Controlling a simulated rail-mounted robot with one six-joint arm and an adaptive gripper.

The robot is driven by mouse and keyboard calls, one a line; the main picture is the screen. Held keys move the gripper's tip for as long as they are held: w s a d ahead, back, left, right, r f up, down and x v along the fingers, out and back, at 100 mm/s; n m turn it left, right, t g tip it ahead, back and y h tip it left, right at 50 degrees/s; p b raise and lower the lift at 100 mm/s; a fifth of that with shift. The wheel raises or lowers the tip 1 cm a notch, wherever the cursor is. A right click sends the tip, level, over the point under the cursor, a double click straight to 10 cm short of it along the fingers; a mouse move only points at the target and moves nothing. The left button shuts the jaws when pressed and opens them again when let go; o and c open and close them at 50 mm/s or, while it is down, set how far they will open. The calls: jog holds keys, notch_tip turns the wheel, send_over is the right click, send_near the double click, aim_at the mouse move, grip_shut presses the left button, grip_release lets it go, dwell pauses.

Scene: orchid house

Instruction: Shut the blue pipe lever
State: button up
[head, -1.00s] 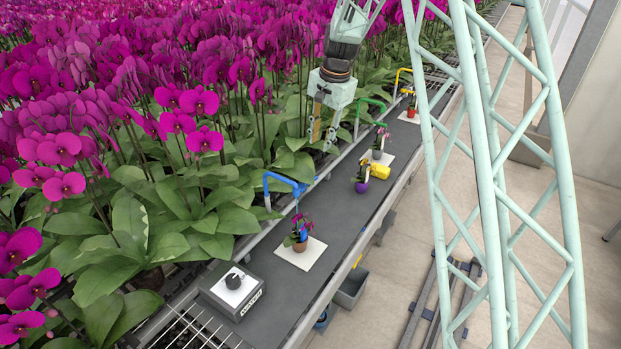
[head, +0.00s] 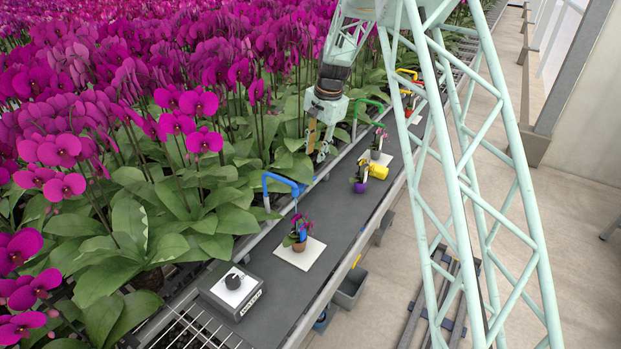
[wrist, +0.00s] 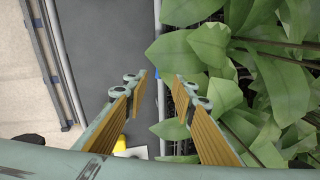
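The blue pipe (head: 279,178) arches over the left edge of the dark bench in the head view. Its blue lever (head: 299,188) sits at the pipe's right end; its exact angle is too small to tell. A potted orchid (head: 299,233) stands on a white square below the outlet. My gripper (head: 317,147) hangs beyond and above the pipe, apart from it, near the bench's left edge. In the wrist view my gripper (wrist: 161,84) is open and empty. A small blue piece (wrist: 156,72) shows between its fingers, partly hidden by leaves.
A green pipe (head: 366,104) and a yellow pipe (head: 407,75) stand farther along the bench.

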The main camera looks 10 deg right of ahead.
aim_at(310, 180)
jog(key=shift+f, duration=0.15)
jog(key=shift+w+a+f+b, duration=0.25)
jog(key=shift+w+f, duration=0.1)
jog(key=shift+f, duration=1.85)
jog(key=shift+w+a+f+b, duration=0.25)
jog(key=shift+w+f, duration=0.15)
jog(key=shift+f, duration=1.8)
jog(key=shift+w+a+f+b, duration=0.15)
jog(key=shift+w+a+f, duration=0.15)
jog(key=shift+f, duration=1.9)
jog(key=shift+c, duration=0.7)
grip_shut()
